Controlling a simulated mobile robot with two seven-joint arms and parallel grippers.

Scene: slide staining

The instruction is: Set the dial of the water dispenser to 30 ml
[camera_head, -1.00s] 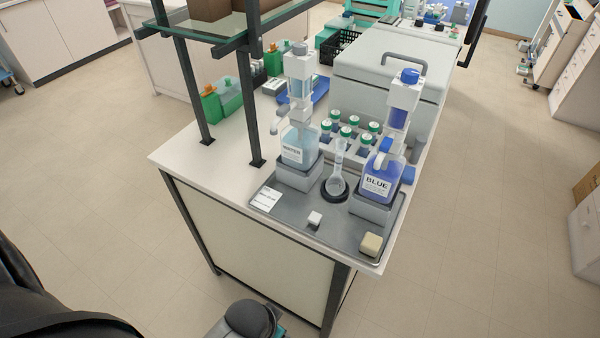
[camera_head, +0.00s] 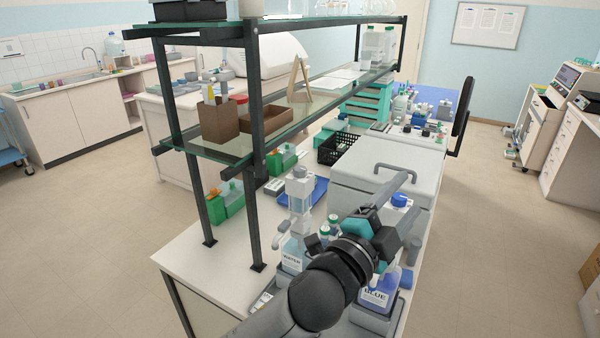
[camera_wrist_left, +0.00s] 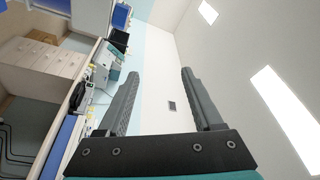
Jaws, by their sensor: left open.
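The water dispenser (camera_head: 299,193) stands on the bench, a clear bottle labelled WATER with a white and light-blue pump head on top. Its dial cannot be made out. My left arm crosses in front of the bench, and its black and teal gripper (camera_head: 408,200) is up in the air to the right of the water dispenser, apart from it. In the left wrist view the two grey fingers (camera_wrist_left: 160,80) are spread with nothing between them, facing a wall and ceiling. My right gripper is not in view.
The blue dispenser (camera_head: 380,292), labelled BLUE, stands right of the water one, partly behind my arm. A glass shelf (camera_head: 225,150) on black posts rises at the left. A large light-grey box (camera_head: 375,165) stands behind. The bench's left front (camera_head: 205,262) is clear.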

